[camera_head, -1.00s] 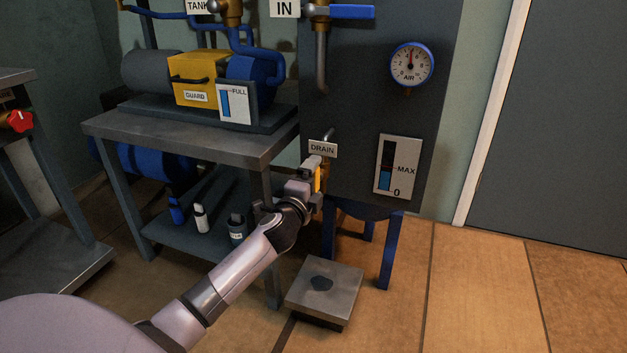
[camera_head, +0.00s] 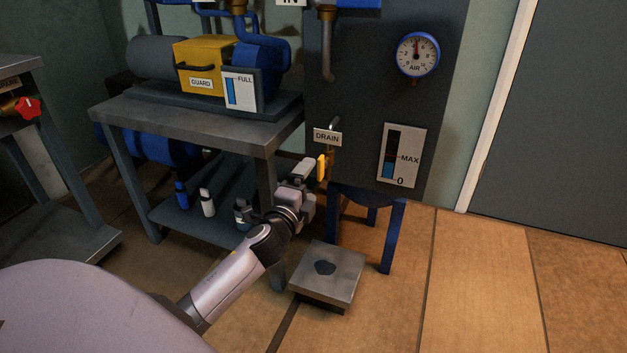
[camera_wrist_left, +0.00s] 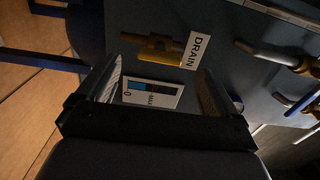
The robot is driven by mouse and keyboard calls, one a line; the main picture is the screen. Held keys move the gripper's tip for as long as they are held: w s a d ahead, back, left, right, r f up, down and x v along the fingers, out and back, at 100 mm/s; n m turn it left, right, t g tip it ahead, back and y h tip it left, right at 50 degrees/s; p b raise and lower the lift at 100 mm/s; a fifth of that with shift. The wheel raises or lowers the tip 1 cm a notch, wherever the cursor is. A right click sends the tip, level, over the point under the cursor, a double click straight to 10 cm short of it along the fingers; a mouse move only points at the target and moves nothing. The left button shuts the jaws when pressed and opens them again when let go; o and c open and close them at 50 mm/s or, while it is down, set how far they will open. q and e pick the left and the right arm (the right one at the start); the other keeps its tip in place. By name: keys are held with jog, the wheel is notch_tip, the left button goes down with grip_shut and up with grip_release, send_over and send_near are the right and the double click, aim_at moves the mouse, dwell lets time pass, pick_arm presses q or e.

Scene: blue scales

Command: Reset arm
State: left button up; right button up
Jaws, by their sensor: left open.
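My left arm comes in from the lower left in the head view. Its gripper (camera_head: 306,178) is just left of the yellow drain valve handle (camera_head: 321,168), under the DRAIN label (camera_head: 327,137). In the left wrist view my left gripper (camera_wrist_left: 165,88) is open, its two fingers apart with nothing between them. The drain valve (camera_wrist_left: 152,46) lies beyond the fingertips there, with the DRAIN label (camera_wrist_left: 193,50) beside it. My right gripper is in neither view.
A dark tank panel carries an air gauge (camera_head: 417,54) and a MAX level gauge (camera_head: 403,155). A grey bench (camera_head: 190,126) with a pump stands left, bottles on its lower shelf. A low square platform (camera_head: 328,274) is on the floor. The floor at right is clear.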

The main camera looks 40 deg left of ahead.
pick_arm(q)
jog(key=shift+d, duration=0.1)
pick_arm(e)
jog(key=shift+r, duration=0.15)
